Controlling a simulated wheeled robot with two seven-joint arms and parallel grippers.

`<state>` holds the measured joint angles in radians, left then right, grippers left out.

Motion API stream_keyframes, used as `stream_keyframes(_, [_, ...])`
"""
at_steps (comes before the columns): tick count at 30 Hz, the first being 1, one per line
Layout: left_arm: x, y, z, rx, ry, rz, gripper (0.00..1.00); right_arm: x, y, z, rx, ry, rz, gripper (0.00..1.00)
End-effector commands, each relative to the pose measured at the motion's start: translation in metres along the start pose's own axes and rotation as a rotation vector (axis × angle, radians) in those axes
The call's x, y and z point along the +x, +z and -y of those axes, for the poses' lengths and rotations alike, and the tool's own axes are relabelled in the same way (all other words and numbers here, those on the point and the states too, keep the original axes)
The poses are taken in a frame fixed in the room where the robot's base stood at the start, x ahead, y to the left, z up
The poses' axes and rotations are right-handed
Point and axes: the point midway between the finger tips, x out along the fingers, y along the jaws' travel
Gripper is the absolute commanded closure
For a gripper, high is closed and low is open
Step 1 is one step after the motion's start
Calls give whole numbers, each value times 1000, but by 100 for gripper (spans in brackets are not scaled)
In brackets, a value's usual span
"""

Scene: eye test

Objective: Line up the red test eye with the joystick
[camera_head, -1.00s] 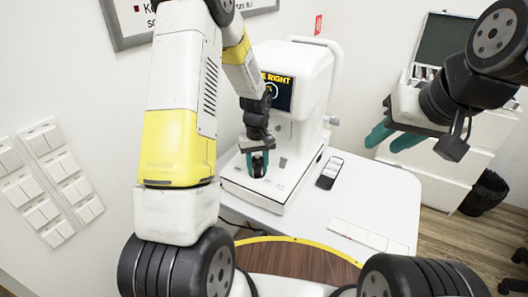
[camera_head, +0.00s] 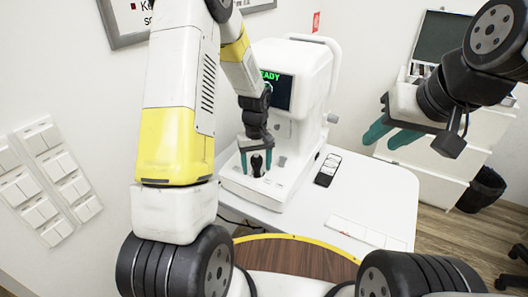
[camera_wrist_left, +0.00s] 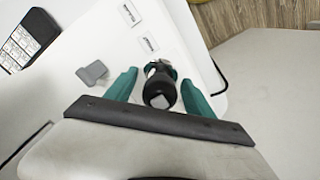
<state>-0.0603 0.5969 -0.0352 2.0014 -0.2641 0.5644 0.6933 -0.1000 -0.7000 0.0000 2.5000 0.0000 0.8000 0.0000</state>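The white eye-test machine (camera_head: 303,75) stands on the white table. Its dark screen (camera_head: 281,94) shows green letters ending in "EADY"; my left arm hides part of it. No red test eye is visible. The black joystick (camera_head: 257,164) stands on the machine's base and also shows in the left wrist view (camera_wrist_left: 160,88). My left gripper (camera_head: 257,158) is open around the joystick, one teal finger on each side, with visible gaps in the left wrist view (camera_wrist_left: 160,92). My right gripper (camera_head: 390,134) is open and empty, away to the right above the table's far side.
A black-and-white handheld device (camera_head: 327,169) lies on the table right of the machine. Flat white cards (camera_head: 366,232) lie near the table's front edge. White drawers (camera_head: 440,150) and a black bin (camera_head: 483,189) stand at the right. Wall switches (camera_head: 45,175) are at the left.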

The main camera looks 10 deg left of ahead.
Motion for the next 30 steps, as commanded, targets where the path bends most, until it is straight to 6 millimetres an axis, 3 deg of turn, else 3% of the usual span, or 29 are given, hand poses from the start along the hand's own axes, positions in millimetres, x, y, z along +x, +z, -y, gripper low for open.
stream_keyframes(8, [-5, -1, 0, 0, 1, -2, 38, 0, 0, 0, 0, 0, 0, 64])
stream_keyframes(18, [-60, -1, -1, 0, 2, -4, 38, 0, 0, 0, 0, 0, 0, 64])
stream_keyframes(26, [-88, 2, 1, 8, 10, -11, 38, 0, 0, 0, 0, 0, 0, 64])
stream_keyframes(30, [-124, 13, 8, 47, 49, -51, 38, 0, 0, 0, 0, 0, 0, 64])
